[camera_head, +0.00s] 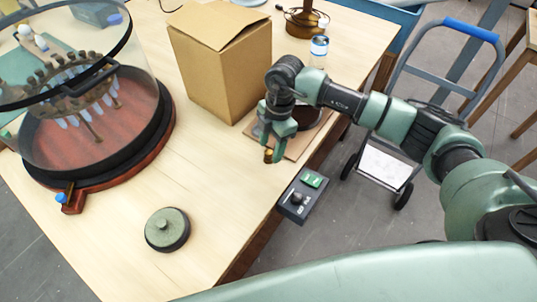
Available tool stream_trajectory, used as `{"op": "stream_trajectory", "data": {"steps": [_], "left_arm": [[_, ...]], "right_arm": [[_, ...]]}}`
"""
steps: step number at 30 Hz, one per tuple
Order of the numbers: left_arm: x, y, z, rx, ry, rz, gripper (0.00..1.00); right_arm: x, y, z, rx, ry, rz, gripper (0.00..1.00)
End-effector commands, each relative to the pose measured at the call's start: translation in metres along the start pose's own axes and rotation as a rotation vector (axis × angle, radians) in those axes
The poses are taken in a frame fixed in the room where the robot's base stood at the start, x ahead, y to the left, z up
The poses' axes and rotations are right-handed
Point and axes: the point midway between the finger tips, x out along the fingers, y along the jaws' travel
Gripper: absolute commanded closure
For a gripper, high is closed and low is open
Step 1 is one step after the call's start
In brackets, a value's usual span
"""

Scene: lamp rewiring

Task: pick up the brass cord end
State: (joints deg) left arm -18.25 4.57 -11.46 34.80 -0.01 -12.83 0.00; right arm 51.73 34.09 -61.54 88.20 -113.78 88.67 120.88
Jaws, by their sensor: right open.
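A small brass-coloured piece (268,156), which looks like the brass cord end, shows at the fingertips of my right gripper (275,151). The gripper is open and points down near the table's right edge. I cannot tell whether the piece is between the fingers or just behind them, or whether it touches them. The fingers hide part of it, and no cord can be made out leading from it. My left gripper is not in view.
A cardboard box (222,65) stands behind the gripper. A board (299,145) with a dark round object lies beside it. A control box (302,196) sits at the table edge. A glass-covered chandelier stands left, and a round green-topped weight (167,229) in front. The front tabletop is mostly clear.

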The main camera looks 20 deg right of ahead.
Motion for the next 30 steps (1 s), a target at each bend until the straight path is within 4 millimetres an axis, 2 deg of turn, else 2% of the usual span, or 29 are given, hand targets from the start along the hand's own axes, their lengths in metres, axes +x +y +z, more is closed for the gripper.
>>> {"op": "stream_trajectory", "data": {"steps": [2, 4, 11, 15, 16, 21, 22, 30], "left_arm": [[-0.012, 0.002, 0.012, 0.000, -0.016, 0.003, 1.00], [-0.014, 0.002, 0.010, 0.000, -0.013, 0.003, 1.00], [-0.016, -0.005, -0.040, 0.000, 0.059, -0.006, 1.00], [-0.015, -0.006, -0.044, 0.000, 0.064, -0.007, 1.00], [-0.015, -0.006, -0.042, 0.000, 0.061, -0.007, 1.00], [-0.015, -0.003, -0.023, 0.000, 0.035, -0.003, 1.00], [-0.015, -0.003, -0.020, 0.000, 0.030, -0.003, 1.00], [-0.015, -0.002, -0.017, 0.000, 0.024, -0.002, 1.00]], "right_arm": [[0.010, -0.001, 0.000, 0.000, 0.001, -0.006, 0.47], [0.022, -0.001, 0.000, 0.001, 0.002, -0.005, 0.47], [0.038, 0.000, 0.000, -0.003, 0.002, 0.000, 0.47], [0.038, 0.000, 0.001, -0.003, 0.002, 0.000, 0.47], [0.038, 0.000, 0.001, -0.002, 0.002, 0.000, 0.50], [0.038, 0.000, 0.001, -0.002, 0.002, 0.000, 0.97], [0.038, 0.000, 0.001, -0.002, 0.002, 0.000, 1.00], [0.037, 0.001, 0.001, -0.002, 0.002, 0.000, 1.00]]}}
